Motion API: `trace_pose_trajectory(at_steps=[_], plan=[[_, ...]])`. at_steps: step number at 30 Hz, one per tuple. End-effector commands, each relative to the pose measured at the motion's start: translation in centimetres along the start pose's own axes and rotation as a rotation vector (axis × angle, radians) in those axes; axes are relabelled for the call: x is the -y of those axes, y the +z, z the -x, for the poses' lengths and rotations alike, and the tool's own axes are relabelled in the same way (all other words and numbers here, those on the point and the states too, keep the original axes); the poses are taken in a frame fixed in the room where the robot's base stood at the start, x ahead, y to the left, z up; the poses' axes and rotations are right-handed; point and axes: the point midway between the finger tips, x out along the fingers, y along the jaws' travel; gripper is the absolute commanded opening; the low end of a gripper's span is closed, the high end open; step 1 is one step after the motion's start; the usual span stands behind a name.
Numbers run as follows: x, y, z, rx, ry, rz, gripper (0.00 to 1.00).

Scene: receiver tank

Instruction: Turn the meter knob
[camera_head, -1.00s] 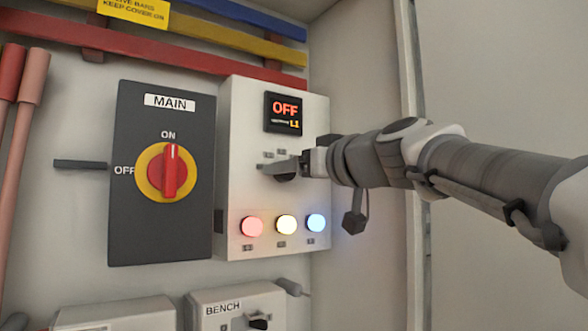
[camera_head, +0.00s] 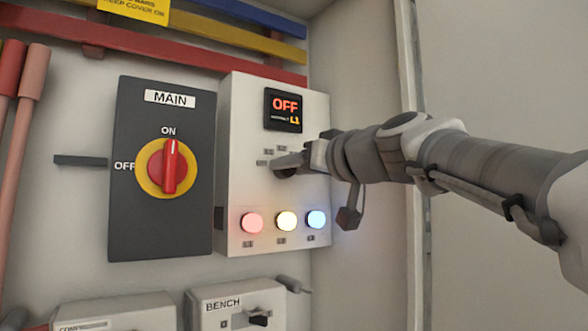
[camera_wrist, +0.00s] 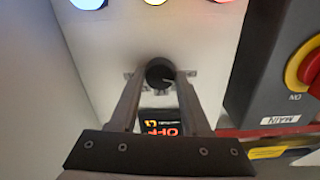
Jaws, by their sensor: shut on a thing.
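The meter box (camera_head: 240,130) is a pale box with a small dark display (camera_head: 286,110) reading OFF in orange and L1. The round dark meter knob (camera_wrist: 160,73) sits below the display; the wrist view shows it upside down, between my two fingers. In the head view my gripper (camera_head: 287,164) reaches in from the right and covers most of the knob. My gripper (camera_wrist: 160,80) is shut on the knob, one finger at each side. The light pointer line on the knob is only faintly visible in the wrist view.
Lit red (camera_head: 252,223), yellow (camera_head: 286,221) and blue (camera_head: 316,219) lamps sit below the knob. The dark MAIN panel (camera_head: 130,210) with a red switch (camera_head: 171,166) stands to the left. A BENCH box (camera_head: 215,325) is below. A cabinet wall (camera_head: 365,260) is to the right.

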Motion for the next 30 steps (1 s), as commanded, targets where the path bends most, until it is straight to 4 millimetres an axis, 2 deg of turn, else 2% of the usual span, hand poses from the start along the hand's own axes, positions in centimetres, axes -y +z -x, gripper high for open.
trace_pose_trajectory(at_steps=[16, 30], plan=[[-0.01, 0.11, -0.03, 0.002, 0.000, -0.410, 0.00], [0.00, 0.10, -0.03, 0.002, 0.000, -0.556, 0.00]])
